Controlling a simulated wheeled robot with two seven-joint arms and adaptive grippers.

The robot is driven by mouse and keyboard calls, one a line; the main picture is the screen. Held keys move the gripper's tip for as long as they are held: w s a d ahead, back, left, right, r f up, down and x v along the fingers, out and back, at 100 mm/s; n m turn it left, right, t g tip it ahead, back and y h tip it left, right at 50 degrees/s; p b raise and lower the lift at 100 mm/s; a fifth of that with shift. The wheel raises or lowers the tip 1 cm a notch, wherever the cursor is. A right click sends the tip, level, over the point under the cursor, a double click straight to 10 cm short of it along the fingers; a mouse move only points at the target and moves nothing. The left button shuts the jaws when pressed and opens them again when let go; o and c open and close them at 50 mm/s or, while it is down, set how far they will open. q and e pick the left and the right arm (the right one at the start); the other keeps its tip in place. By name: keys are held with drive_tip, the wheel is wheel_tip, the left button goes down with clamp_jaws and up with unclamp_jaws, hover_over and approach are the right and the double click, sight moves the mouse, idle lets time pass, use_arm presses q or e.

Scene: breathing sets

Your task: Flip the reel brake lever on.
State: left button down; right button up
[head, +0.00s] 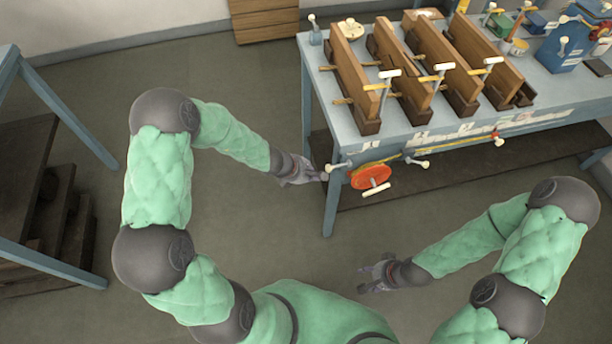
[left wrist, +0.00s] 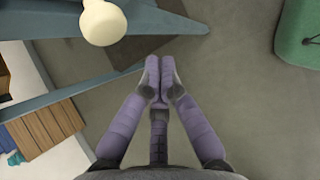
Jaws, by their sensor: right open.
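An orange reel (head: 371,177) with a cream-handled crank is mounted on the front of the blue-grey bench. A short lever with a cream knob (head: 331,168) sticks out at its left, by the bench corner. A lever with a cream tip (head: 418,163) sits at its right. I cannot tell which one is the brake lever. My left gripper (head: 311,177) is close to the left knob. In the left wrist view its fingertips (left wrist: 159,75) are together with nothing between them, and a cream knob (left wrist: 103,22) is ahead to the left, apart from them. My right gripper (head: 366,277) is open and empty, low over the floor.
Wooden boards in stands (head: 357,85) and several cream-knobbed levers fill the bench top (head: 319,60). A blue-framed rack (head: 60,105) stands at the left. The floor (head: 270,225) between is clear.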

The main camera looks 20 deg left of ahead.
sight(339, 166)
use_arm(q)
drive_tip(key=shift+w+d+r+p, duration=0.1)
drive_tip(key=shift+d+r+p, duration=0.15)
drive_tip(key=shift+d+r, duration=0.35)
drive_tip(key=shift+w+d+r+p, duration=0.1)
drive_tip(key=shift+d+r+p, duration=0.1)
drive_tip(key=shift+d+r, duration=0.4)
drive_tip(key=shift+a+r, duration=0.15)
drive_tip(key=shift+a, duration=0.05)
